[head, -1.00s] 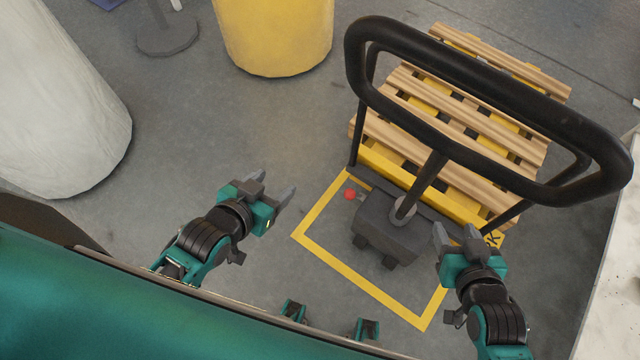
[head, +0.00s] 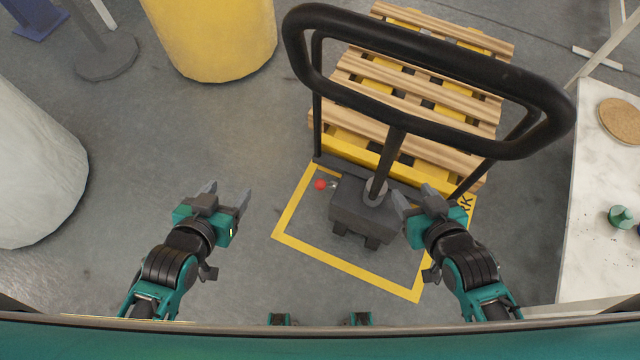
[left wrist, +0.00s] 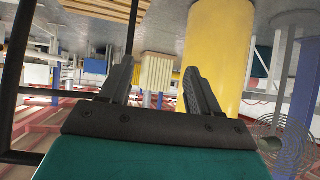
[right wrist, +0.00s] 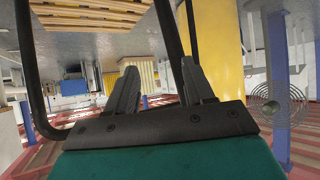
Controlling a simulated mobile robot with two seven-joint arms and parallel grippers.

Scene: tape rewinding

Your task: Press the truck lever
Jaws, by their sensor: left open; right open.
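The pallet truck's black loop handle (head: 440,135) rises in the upper right of the head view above its dark grey base (head: 362,210). A small red knob (head: 320,185), which looks like the lever, sticks out on the left side of that base. My left gripper (head: 222,197) is open and empty, to the left of the red knob and apart from it. My right gripper (head: 418,195) is open and empty, just right of the truck's base in the picture; I cannot tell whether they touch. The wrist views show open fingers with nothing between them and no red knob.
A wooden pallet (head: 420,70) sits on the truck's yellow forks. A yellow floor outline (head: 340,266) surrounds the truck base. A yellow cylinder (head: 212,35) and a white roll (head: 35,170) stand to the left. A white table (head: 590,190) stands at right. The floor at left centre is clear.

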